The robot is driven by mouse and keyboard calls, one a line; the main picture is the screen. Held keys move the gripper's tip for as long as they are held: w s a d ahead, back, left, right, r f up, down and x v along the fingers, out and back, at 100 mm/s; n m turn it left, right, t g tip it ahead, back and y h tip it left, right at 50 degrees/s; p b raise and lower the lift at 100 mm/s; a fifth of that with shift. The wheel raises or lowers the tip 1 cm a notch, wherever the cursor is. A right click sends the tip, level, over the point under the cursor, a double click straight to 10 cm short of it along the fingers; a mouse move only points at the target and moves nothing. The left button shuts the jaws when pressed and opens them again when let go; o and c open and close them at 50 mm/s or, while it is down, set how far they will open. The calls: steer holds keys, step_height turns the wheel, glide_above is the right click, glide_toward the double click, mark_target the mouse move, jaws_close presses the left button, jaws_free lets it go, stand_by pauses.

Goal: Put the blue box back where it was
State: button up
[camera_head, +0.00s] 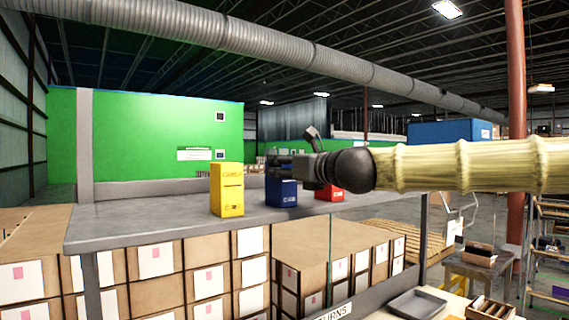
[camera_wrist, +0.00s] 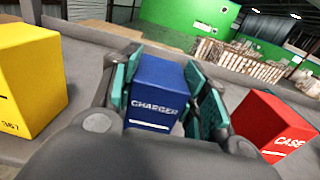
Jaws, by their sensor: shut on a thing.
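The blue box (camera_head: 281,191) is on or just above the grey shelf between the yellow and red boxes; I cannot tell whether it touches the shelf. In the wrist view the blue box (camera_wrist: 157,93) reads "CHARGER" and sits between the green-padded fingers of my gripper (camera_wrist: 162,92), which is shut on it. In the head view my gripper (camera_head: 290,170) reaches in from the right and hides part of the box's top and right side. The yellow box (camera_head: 227,190) stands upright to its left. The red box (camera_head: 330,190), marked "CASE" in the wrist view (camera_wrist: 272,125), is to its right, partly hidden by my gripper.
The grey shelf (camera_head: 150,222) has free room left of the yellow box and in front of the boxes. A raised ledge (camera_head: 150,190) runs along its back. Cardboard cartons (camera_head: 155,260) are stacked below. A grey tray (camera_head: 417,303) lies at the lower right.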

steer(key=shift+s+r, duration=0.1)
steer(key=shift+s, duration=0.05)
steer(key=shift+f, duration=0.2)
steer(key=o, duration=1.1)
steer(key=shift+r, duration=0.2)
steer(key=shift+s+d+f, duration=0.1)
steer(key=shift+s+d, duration=0.15)
steer(key=b+v, duration=0.3)
steer(key=v, duration=0.8)
steer(key=shift+b, duration=0.35)
steer(key=shift+s, duration=0.1)
